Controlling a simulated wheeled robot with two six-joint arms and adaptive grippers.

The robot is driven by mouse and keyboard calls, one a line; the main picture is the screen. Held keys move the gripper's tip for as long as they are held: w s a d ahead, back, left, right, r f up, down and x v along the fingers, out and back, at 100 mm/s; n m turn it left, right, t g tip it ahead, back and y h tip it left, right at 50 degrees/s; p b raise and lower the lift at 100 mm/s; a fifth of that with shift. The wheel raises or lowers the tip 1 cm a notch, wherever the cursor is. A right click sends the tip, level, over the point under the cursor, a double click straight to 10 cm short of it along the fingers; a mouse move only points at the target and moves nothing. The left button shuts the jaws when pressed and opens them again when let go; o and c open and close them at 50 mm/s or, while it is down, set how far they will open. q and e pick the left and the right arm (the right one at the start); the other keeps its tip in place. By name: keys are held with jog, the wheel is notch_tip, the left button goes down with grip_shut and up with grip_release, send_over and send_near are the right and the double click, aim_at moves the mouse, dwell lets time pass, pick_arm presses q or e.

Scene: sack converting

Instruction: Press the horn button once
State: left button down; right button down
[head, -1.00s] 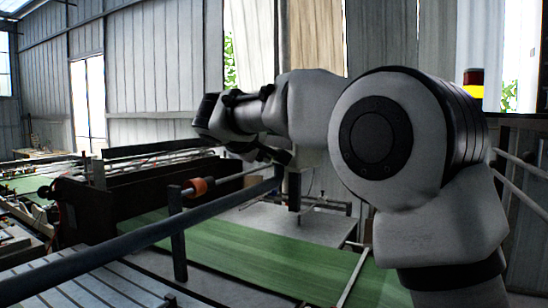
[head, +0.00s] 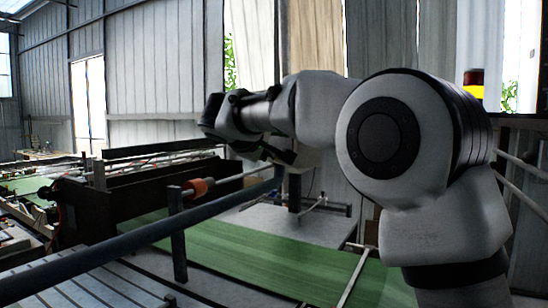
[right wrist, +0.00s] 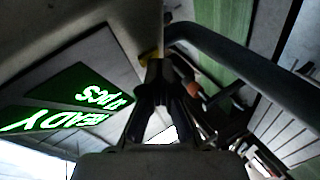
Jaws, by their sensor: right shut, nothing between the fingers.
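My right gripper (head: 213,112) reaches in from the right in the head view, above the green-belted machine. In the right wrist view its dark fingers (right wrist: 160,70) are closed together with nothing between them. A small yellow piece (right wrist: 149,58) shows just beside the fingertips, partly hidden by them. It may belong to the horn button, but I cannot tell, nor whether the fingers touch it. No horn button can be made out in the head view. My left gripper is not in view.
A panel with lit green displays (right wrist: 85,95) lies left of the fingers in the right wrist view. A green belt (head: 260,252) runs below. A red-and-yellow lamp (head: 473,84) stands behind.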

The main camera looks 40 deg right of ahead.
jog(key=shift+w+a, duration=0.15)
jog(key=shift+a, duration=0.65)
jog(key=shift+a, duration=0.1)
jog(key=a, duration=0.4)
jog(key=shift+w+a+p, duration=0.35)
jog(key=shift+a+p, duration=0.05)
jog(key=shift+d, duration=0.1)
jog(key=shift+f, duration=0.1)
dwell(0.3)
